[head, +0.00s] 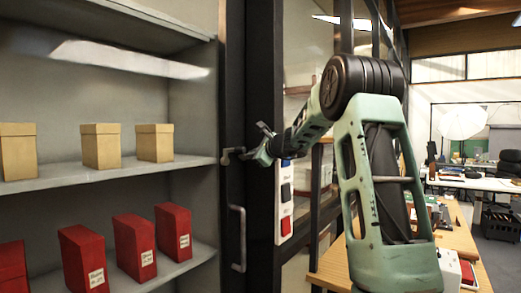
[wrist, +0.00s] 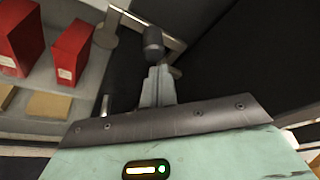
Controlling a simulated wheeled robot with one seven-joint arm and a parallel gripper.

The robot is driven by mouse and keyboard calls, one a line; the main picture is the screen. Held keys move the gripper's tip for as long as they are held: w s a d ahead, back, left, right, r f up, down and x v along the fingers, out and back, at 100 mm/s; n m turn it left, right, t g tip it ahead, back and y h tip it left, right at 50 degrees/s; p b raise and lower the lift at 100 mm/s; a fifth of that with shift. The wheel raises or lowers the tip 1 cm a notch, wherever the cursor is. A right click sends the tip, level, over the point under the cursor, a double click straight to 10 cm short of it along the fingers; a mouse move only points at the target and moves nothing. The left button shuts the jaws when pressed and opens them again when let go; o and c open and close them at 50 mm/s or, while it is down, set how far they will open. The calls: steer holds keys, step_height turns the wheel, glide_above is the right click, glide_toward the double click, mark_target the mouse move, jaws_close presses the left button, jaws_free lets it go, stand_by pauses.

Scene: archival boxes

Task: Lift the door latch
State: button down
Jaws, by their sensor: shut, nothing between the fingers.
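The door latch (head: 232,154) is a small bent metal lever on the black door frame, in front of the shelves in the head view. In the wrist view a metal bar (wrist: 163,31) with a dark rounded knob (wrist: 153,42) lies just beyond my fingers; it appears to be the latch. My gripper (head: 262,154) is beside the latch on its right, at about its height. Its fingers (wrist: 155,73) are shut together with nothing between them. The fingertips look close to the knob; whether they touch it I cannot tell.
A vertical pull handle (head: 238,239) is on the black frame below the latch. Tan boxes (head: 101,147) and red boxes (head: 133,247) stand on the shelves at left. A white panel with switches (head: 285,200) is right of the frame. A wooden bench (head: 335,263) stands at right.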

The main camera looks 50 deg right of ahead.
steer(key=shift+w+d+f, duration=0.1)
steer(key=shift+w, duration=0.45)
steer(key=shift+b, duration=0.65)
steer(key=shift+r+n+h+b, duration=0.25)
steer(key=shift+n+b, duration=0.25)
steer(key=shift+b, duration=0.45)
steer(key=shift+a+t+b, duration=0.25)
steer(key=shift+t+b, duration=0.05)
steer(key=shift+b, duration=0.55)
steer(key=a+r+n+t+b, duration=0.1)
steer(key=a+n+b, duration=0.3)
steer(key=b, duration=1.1)
steer(key=a+r+n+t+b, duration=0.2)
steer(key=a+n+t+b, duration=0.1)
steer(key=n+b, duration=0.8)
steer(key=shift+s+a+r+n+t+h+b, duration=0.3)
steer(key=shift+s+a+h+b, duration=0.1)
steer(key=shift+b, duration=1.75)
steer(key=shift+a, duration=0.1)
